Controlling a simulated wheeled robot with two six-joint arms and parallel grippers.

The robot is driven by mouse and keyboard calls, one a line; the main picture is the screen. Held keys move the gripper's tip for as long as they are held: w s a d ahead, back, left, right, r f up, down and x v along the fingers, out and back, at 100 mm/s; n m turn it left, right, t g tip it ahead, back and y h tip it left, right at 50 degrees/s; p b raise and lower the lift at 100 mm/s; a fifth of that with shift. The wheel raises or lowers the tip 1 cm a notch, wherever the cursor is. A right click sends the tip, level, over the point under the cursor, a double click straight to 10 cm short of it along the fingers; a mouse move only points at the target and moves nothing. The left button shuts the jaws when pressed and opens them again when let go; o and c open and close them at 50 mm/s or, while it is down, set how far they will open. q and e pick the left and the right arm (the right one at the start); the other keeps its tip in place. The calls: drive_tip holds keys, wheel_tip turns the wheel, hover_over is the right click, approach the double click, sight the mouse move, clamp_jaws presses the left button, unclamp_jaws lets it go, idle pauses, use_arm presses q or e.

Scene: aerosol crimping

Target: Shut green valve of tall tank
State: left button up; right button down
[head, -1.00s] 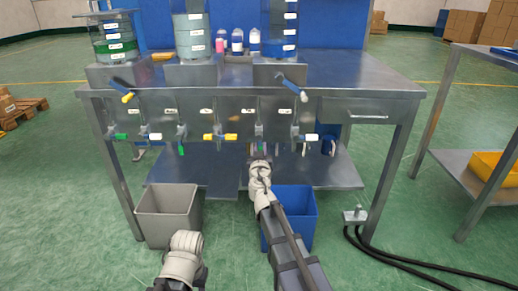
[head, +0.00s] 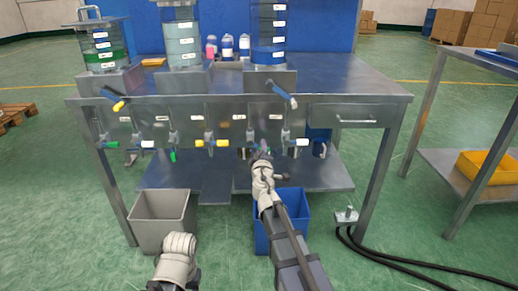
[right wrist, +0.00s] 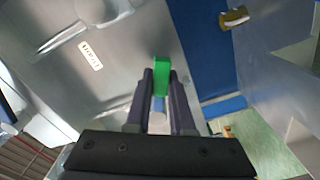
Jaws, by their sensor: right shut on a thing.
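The tall tank (head: 267,28) with its blue band stands at the back right of the bench top, on a metal block. Below it, my right gripper (head: 262,153) is up at the row of valves on the bench front. In the right wrist view, the gripper (right wrist: 163,80) is shut on a green valve handle (right wrist: 162,66), whose end stands out beyond the fingertips. In the head view my gripper hides that handle. Part of my left arm shows at the bottom, but its gripper is not seen.
White-handled (head: 299,143) and yellow-handled valves (head: 210,143) sit close beside my right gripper. A lower shelf (head: 325,176) lies beneath. A grey bin (head: 160,215) and a blue bin (head: 296,218) stand in front. A drawer (head: 345,117) is at right.

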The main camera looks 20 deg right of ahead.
drive_tip(key=n, duration=0.1)
drive_tip(key=r+n+p, duration=0.1)
drive_tip(key=n, duration=0.1)
drive_tip(key=r+n, duration=0.1)
drive_tip(key=n, duration=0.1)
drive_tip(key=shift+d+p, duration=0.2)
drive_tip(key=shift+p, duration=0.2)
drive_tip(key=shift+n, duration=0.4)
drive_tip(key=c, duration=0.8)
unclamp_jaws()
drive_tip(key=shift+r, duration=0.1)
drive_tip(key=shift+s, duration=0.1)
drive_tip(key=v, duration=0.7)
drive_tip(key=shift+s+a, duration=0.15)
drive_tip(key=shift+s, duration=0.25)
